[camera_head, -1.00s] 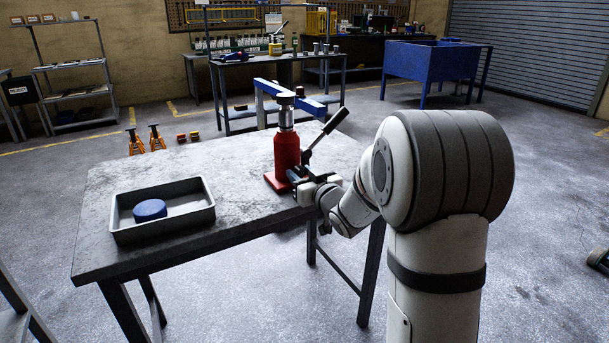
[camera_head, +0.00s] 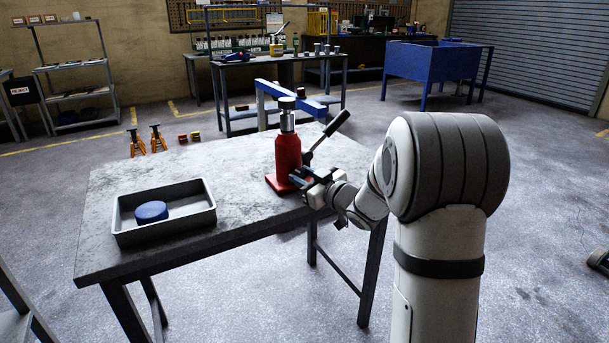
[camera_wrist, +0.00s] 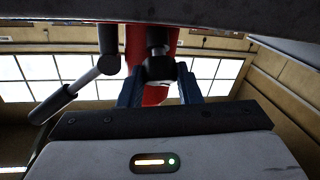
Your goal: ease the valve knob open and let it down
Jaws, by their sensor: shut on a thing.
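The red bottle jack (camera_head: 287,155) stands upright near the far right part of the grey workbench (camera_head: 235,225). Its bright ram (camera_head: 287,122) is out of the body, with a dark saddle (camera_head: 287,103) on top. The pump handle (camera_head: 328,136) slants up to the right; it also shows at left in the wrist view (camera_wrist: 65,98). My gripper (camera_head: 298,181) is low at the jack's right front side. In the wrist view its two dark blue fingers (camera_wrist: 160,88) are shut on the dark valve knob (camera_wrist: 159,68). The knob is hidden in the head view.
A grey tray (camera_head: 125,238) with a blue round thing (camera_head: 151,211) lies on the bench at left. A blue beam (camera_head: 305,103) shows behind the saddle. Orange stands (camera_head: 147,140) are on the floor beyond. The bench top between tray and jack is clear.

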